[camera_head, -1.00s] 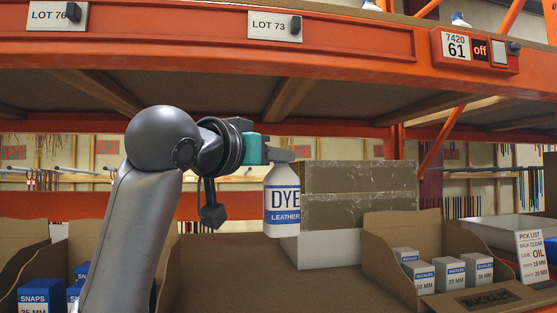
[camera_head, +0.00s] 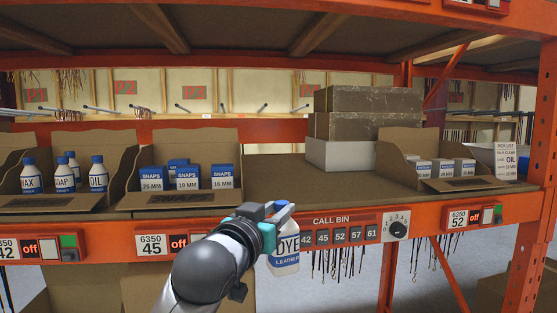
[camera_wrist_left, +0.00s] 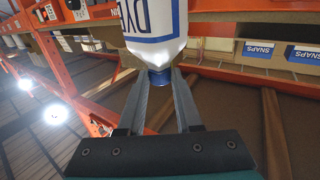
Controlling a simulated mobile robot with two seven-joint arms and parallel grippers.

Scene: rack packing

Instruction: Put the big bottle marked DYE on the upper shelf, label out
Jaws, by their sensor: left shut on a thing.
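The big DYE bottle (camera_head: 285,255) is white with a blue LEATHER band. My left gripper (camera_head: 279,211) is shut on its top, and the bottle hangs upright in front of the shelf edge, its label facing the head camera. In the left wrist view the bottle (camera_wrist_left: 152,25) sits between the two fingers of the gripper (camera_wrist_left: 160,88), held at its blue cap. The upper shelf (camera_head: 270,30) shows its underside and orange front beam at the top of the head view. My right gripper is not in view.
The shelf below holds an open carton (camera_head: 75,204) of small bottles, a SNAPS carton (camera_head: 150,200), stacked boxes (camera_head: 370,126) and a BUCKLES carton (camera_head: 400,150). Bare shelf (camera_head: 280,185) lies between them. The CALL BIN panel (camera_head: 345,236) is right beside the bottle.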

